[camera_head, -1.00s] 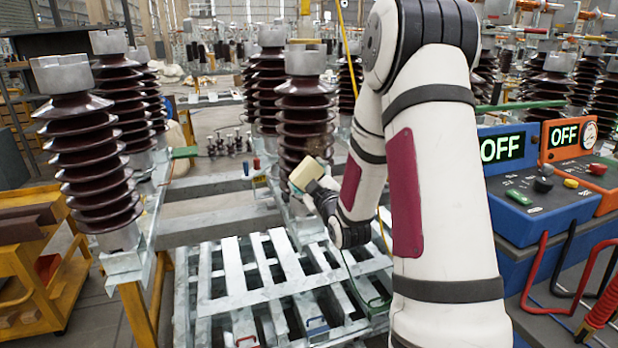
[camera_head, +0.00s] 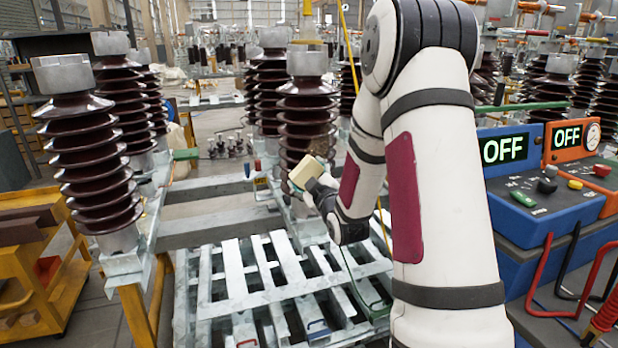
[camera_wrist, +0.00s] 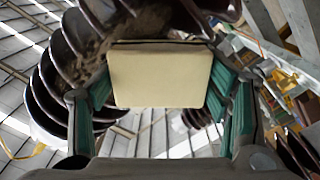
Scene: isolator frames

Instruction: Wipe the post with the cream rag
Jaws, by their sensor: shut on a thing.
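The cream rag (camera_wrist: 160,76) is a blocky pad held between the green-lined fingers of my gripper (camera_wrist: 160,100), seen in the wrist view. In the head view the rag (camera_head: 305,172) is at the lower part of the middle ribbed brown post (camera_head: 307,118), in front of its ribs. My gripper (camera_head: 322,188) is shut on it. The post's ribs (camera_wrist: 75,50) also show behind and around the rag in the wrist view, with a dull brownish patch at the top. I cannot tell whether rag and post touch.
Another ribbed post (camera_head: 90,165) stands at the left beside a yellow cart (camera_head: 35,270). A slatted metal pallet frame (camera_head: 235,270) lies below my arm. Blue and orange control boxes reading OFF (camera_head: 545,215) stand at the right.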

